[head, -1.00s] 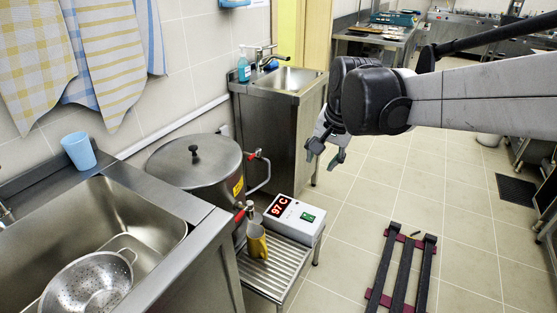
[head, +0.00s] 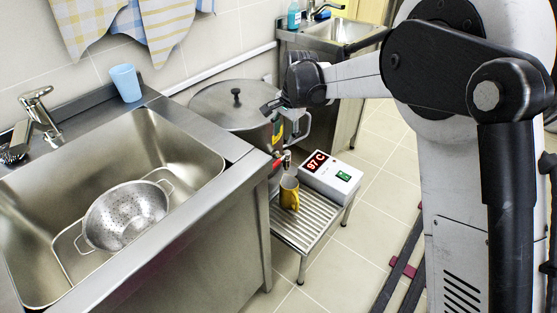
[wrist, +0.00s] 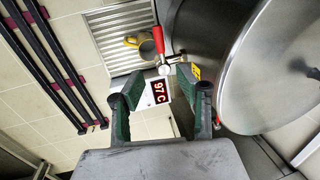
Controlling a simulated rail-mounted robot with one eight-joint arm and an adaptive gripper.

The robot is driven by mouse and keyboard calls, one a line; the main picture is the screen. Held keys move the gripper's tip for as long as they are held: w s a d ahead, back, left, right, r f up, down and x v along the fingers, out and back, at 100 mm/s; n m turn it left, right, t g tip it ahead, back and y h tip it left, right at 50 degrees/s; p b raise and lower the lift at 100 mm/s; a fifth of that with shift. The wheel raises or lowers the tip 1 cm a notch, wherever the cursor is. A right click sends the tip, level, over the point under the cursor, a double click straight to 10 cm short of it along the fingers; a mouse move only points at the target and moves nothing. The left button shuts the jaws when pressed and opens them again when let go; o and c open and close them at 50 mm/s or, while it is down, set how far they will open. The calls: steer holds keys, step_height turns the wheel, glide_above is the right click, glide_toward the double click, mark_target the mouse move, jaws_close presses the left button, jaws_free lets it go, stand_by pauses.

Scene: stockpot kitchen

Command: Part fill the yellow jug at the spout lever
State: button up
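The yellow jug (head: 289,193) stands upright on the slatted stand below the pot's spout; it also shows in the wrist view (wrist: 147,46). The spout (head: 286,160) with its red lever (head: 277,164) sticks out low from the steel pot; the lever also shows in the wrist view (wrist: 158,38). My gripper (head: 287,121) is in front of the pot's side, above the spout and jug. In the wrist view its two green-padded fingers (wrist: 161,97) are wide apart with nothing between them. The jug's contents cannot be made out.
The lidded pot (head: 225,105) stands beside the sink counter. A white box reading 97 C (head: 331,175) sits on the slatted stand (head: 309,232), right of the jug. A colander (head: 126,215) lies in the sink, and a blue cup (head: 126,82) stands behind it.

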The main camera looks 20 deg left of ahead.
mark_target(277, 161)
steer(key=f+b, duration=0.1)
steer(key=f, duration=0.3)
steer(key=a+f+b, duration=0.1)
steer(key=f, duration=0.3)
steer(key=a+f+b, duration=0.1)
steer(key=f, duration=0.4)
steer(key=shift+w+a+f+b, duration=0.1)
steer(key=shift+w+a+b, duration=0.1)
steer(key=shift+w+b, duration=0.2)
steer(key=shift+c, duration=0.2)
jaws_close()
